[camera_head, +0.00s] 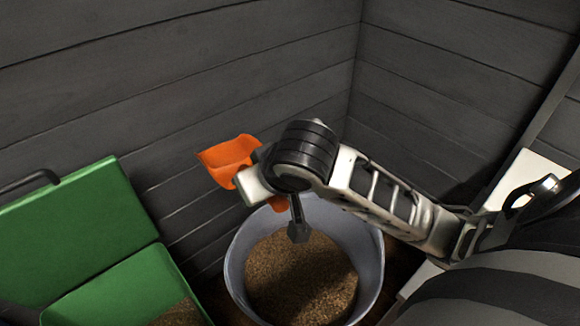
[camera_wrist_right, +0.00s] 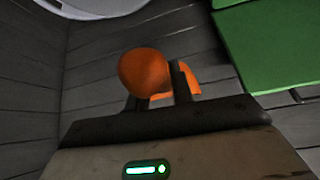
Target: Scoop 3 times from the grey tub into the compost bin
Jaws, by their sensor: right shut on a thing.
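An orange scoop (camera_head: 228,156) is held by my right gripper (camera_head: 262,178) above the back left rim of the grey tub. In the right wrist view the scoop (camera_wrist_right: 146,74) sits between the two dark fingers (camera_wrist_right: 160,88), which are shut on it. Its bowl shows in the head view to the left of the gripper; whether it holds anything I cannot tell. The grey tub (camera_head: 370,252) stands below my right arm and holds brown grainy material. The green compost bin (camera_head: 120,282) is at the lower left, with brown material inside. My left gripper is not in view.
The bin's green lid (camera_head: 70,232) stands raised with a dark handle at the left. Dark plank walls (camera_head: 200,80) meet in a corner close behind the tub. A white surface (camera_head: 535,175) is at the right.

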